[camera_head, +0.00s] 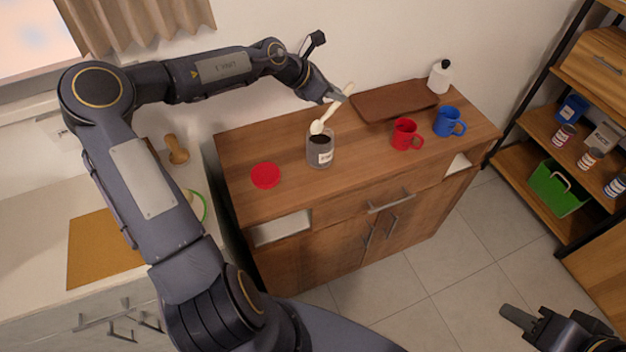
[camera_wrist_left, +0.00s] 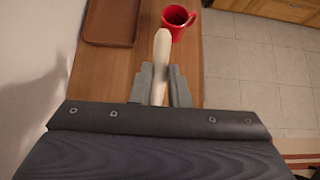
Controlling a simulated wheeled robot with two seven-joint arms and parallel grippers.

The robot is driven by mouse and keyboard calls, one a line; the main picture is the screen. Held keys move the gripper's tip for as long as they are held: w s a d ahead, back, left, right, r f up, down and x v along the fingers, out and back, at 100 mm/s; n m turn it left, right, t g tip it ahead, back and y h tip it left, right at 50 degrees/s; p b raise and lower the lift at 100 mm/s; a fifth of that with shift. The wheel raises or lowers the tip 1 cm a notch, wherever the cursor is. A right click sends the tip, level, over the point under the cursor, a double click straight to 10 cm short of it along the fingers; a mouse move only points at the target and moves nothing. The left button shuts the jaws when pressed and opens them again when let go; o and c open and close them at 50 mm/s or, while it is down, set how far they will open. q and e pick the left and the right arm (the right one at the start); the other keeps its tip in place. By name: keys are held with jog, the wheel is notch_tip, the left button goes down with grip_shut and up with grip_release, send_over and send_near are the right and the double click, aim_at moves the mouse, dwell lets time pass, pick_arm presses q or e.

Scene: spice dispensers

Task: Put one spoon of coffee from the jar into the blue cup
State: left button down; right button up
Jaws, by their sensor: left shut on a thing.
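My left gripper (camera_head: 335,97) is shut on a pale spoon (camera_head: 329,113), holding it tilted above the cabinet. The spoon's bowl is at the mouth of the coffee jar (camera_head: 320,157); I cannot tell whether it is inside the rim. The jar is clear with a white label and dark coffee, and stands open. The blue cup (camera_head: 446,122) stands upright to the right, beyond the red cup (camera_head: 404,136). My right gripper (camera_head: 524,322) is at the lower right, partly cut off, away from the cabinet.
A red lid (camera_head: 265,176) lies left of the jar on the wooden cabinet top (camera_head: 285,150). A brown tray (camera_head: 385,104) lies behind the cups, with a white bottle (camera_head: 440,76) at the back. A shelf with a green crate (camera_head: 556,190) stands at the right.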

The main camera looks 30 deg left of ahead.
aim_at(334, 103)
pick_arm(q)
jog(key=shift+f, duration=0.1)
dwell(0.3)
jog(key=shift+f+b, duration=0.5)
jog(key=shift+f, duration=2.5)
jog(key=shift+r, duration=0.1)
jog(key=r+p, duration=0.1)
jog(key=p, duration=0.1)
jog(key=shift+r+p, duration=0.35)
jog(key=shift+r, duration=0.05)
jog(key=shift+r+p, duration=0.7)
jog(key=shift+r, duration=0.05)
jog(key=shift+r, duration=1.6)
